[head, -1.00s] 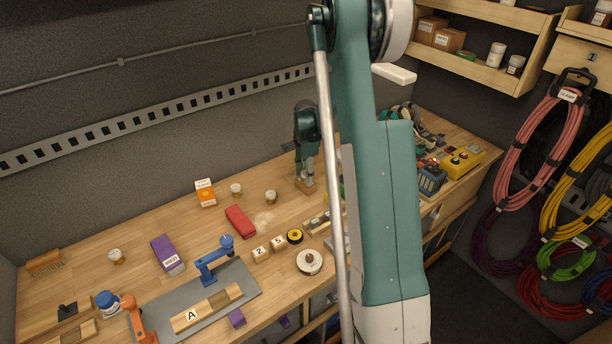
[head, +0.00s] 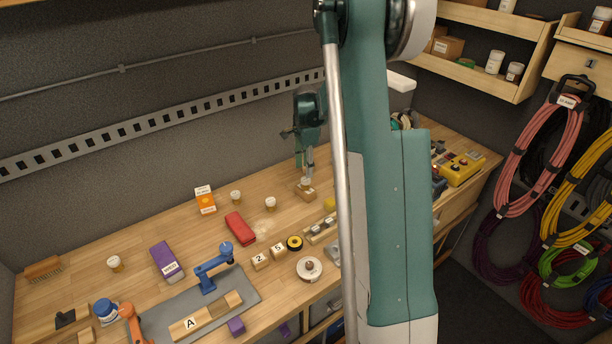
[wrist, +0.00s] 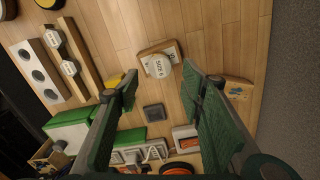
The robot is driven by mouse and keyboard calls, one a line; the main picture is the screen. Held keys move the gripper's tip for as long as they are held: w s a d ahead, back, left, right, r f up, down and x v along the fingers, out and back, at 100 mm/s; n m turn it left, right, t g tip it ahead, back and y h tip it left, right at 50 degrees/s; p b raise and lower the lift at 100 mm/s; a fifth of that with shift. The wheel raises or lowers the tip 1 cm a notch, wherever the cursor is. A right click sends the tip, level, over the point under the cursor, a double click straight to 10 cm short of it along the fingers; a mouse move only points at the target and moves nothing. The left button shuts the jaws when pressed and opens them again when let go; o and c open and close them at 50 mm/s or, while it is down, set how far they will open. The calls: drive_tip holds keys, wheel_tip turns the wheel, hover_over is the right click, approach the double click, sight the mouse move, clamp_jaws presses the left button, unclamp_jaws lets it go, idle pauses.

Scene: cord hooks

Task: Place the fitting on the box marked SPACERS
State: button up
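A small wooden block (head: 306,193) with a white label stands on the bench towards the back. A round white piece (wrist: 158,65) with dark print, possibly the fitting, sits on or over this block in the wrist view. My gripper (head: 306,174) is just above the block in the head view. In the wrist view my gripper (wrist: 160,77) has its two green-padded fingers spread apart, with nothing between them; the white piece lies beyond the tips.
A purple box (head: 166,259), a red case (head: 239,227) and an orange-and-white box (head: 205,200) stand left of the gripper. Small jars are nearby. A grey square piece (wrist: 153,111) lies close to the fingers. Bare bench lies left of the block.

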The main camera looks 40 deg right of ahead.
sight(305, 180)
drive_tip(key=shift+r, duration=2.15)
drive_tip(key=s+a+r+n+t, duration=0.2)
drive_tip(key=s+a+r+n, duration=0.35)
drive_tip(key=a+r, duration=0.35)
drive_tip(key=s+a+r+n+t, duration=0.1)
drive_tip(key=s+a+r+n, duration=0.3)
drive_tip(key=s+a+r, duration=0.5)
drive_tip(key=s+a+f+n+t, duration=0.2)
drive_tip(key=s+a+n+t, duration=0.2)
drive_tip(key=s+a+n, duration=0.7)
drive_tip(key=shift+s+a+f, duration=0.15)
drive_tip(key=shift+s+a, duration=3.2)
drive_tip(key=shift+s, duration=1)
drive_tip(key=shift+f+n, duration=0.1)
drive_tip(key=shift+n, duration=0.15)
